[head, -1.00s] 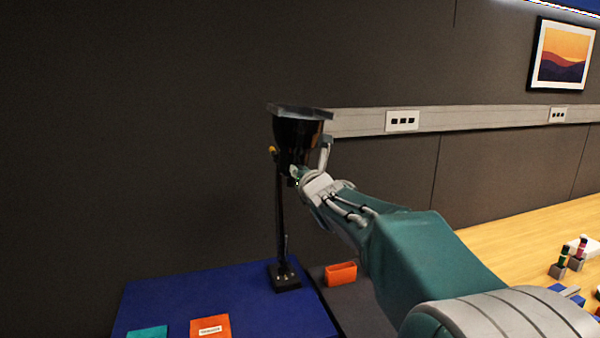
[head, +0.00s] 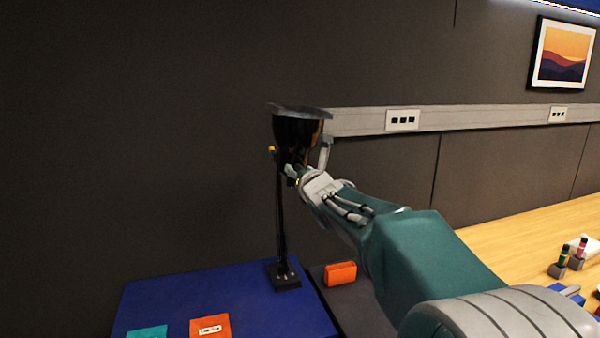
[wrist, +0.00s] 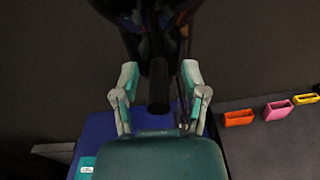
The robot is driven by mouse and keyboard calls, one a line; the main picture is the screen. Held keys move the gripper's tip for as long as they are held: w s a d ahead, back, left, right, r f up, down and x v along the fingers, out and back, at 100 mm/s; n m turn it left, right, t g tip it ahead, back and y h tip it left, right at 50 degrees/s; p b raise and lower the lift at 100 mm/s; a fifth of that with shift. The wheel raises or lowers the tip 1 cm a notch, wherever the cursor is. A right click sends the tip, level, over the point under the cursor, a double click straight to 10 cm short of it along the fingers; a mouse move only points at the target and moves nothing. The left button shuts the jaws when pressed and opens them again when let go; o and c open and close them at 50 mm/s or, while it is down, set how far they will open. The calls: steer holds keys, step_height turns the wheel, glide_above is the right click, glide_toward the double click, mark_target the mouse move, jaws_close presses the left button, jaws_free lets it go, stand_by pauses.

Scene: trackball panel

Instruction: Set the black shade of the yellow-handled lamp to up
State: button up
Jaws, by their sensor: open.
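The lamp's black shade (head: 296,132) sits at the top of a dark upright post (head: 281,225), its wide rim facing up. A small yellow part (head: 271,149) shows at the left of the shade. The lamp's base (head: 284,277) stands on a blue mat (head: 235,290). My gripper (head: 294,174) is just below the shade, partly hidden by my wrist. In the wrist view my gripper (wrist: 160,86) is open, with its two fingers apart on either side of a dark cylindrical part (wrist: 158,85) under the shade (wrist: 158,25). I cannot tell if a finger touches it.
An orange holder (head: 341,273) stands right of the lamp base. Orange (head: 210,327) and teal (head: 148,331) labelled pieces lie on the mat. Pink (wrist: 279,110) and yellow (wrist: 306,98) holders show in the wrist view. A wall rail with sockets (head: 403,120) runs behind the shade.

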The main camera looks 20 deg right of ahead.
steer(key=s, duration=1.2)
steer(key=shift+a, duration=0.1)
